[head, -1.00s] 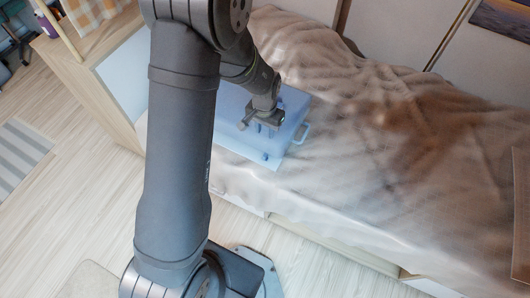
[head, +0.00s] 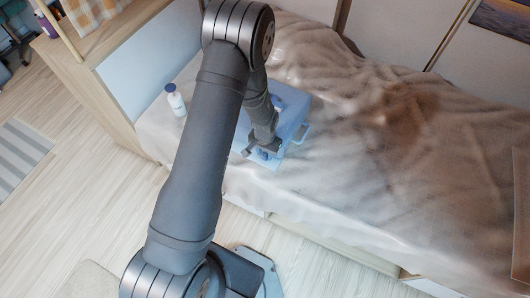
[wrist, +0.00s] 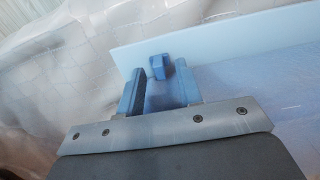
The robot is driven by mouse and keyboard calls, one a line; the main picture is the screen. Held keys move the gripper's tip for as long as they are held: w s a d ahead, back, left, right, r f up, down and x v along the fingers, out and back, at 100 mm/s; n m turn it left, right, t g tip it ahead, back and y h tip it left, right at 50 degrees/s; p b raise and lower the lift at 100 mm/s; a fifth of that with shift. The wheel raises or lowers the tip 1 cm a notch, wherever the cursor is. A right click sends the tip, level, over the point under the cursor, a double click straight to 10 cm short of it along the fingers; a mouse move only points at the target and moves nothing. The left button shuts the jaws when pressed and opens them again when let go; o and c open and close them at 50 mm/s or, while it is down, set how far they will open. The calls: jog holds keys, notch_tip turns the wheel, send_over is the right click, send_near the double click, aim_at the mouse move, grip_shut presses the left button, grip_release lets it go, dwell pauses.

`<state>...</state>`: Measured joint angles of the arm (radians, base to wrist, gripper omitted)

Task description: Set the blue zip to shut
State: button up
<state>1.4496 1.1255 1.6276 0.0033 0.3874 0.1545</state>
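A light-blue case (head: 298,104) lies on the bed, with a handle on its right side. In the wrist view its pale edge (wrist: 225,42) runs across the upper part. A small blue block, which looks like the zip's pull (wrist: 160,66), stands at this edge. My gripper (head: 264,154) is low at the front end of the case. In the wrist view my gripper (wrist: 159,88) is open, its two blue fingers apart. The pull shows just beyond the fingertips, between them in the picture; I cannot tell whether they touch it. My arm hides part of the case.
A white bottle with a blue cap (head: 175,100) stands on the bed left of my arm. The rumpled beige bedcover (head: 400,150) is free to the right. The bed's front edge (head: 330,232) runs below the case.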

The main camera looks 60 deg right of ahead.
jog(key=shift+f, duration=0.2)
grip_shut()
jog(key=shift+w, duration=0.1)
jog(key=w, duration=1.8)
jog(key=w+d, duration=0.1)
jog(key=w, duration=0.9)
jog(key=shift+w, duration=0.1)
grip_release()
